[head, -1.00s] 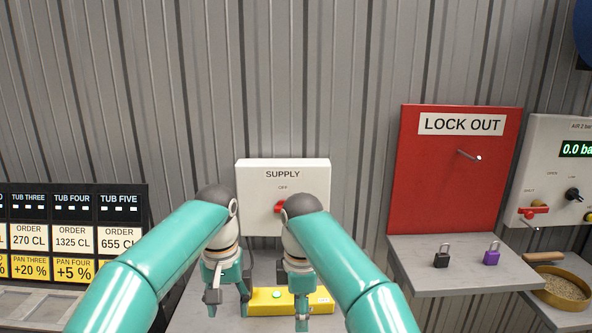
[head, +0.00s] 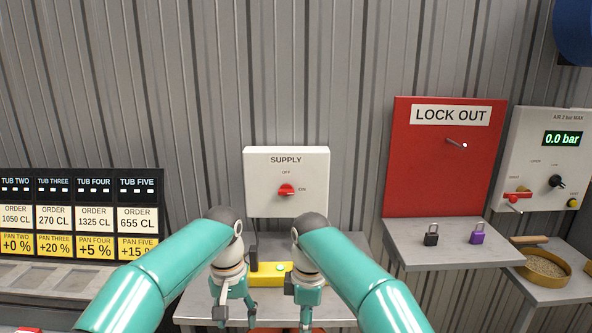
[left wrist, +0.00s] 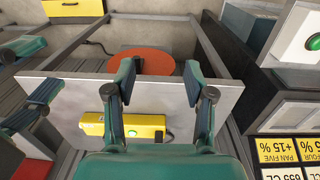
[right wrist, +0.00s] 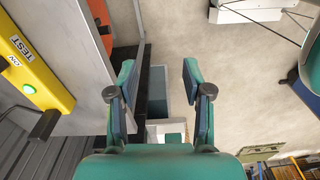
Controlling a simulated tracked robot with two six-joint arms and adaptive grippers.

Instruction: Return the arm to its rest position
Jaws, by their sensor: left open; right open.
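My left gripper (head: 234,310) hangs pointing down in front of the small grey table in the head view, left of my right gripper. In the left wrist view its two fingers (left wrist: 160,85) are spread with nothing between them. My right gripper (head: 305,315) also points down; in the right wrist view its fingers (right wrist: 157,85) are apart and empty. Both arms reach in from the bottom of the head view, teal, with dark grey wrist caps.
A yellow box with a green button (head: 268,274) lies on the grey table (head: 340,305), partly behind my grippers. Behind are the supply panel (head: 255,180) and red lock-out board (head: 420,160). A shelf (head: 440,255) holds black (head: 431,238) and purple (head: 478,235) padlocks.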

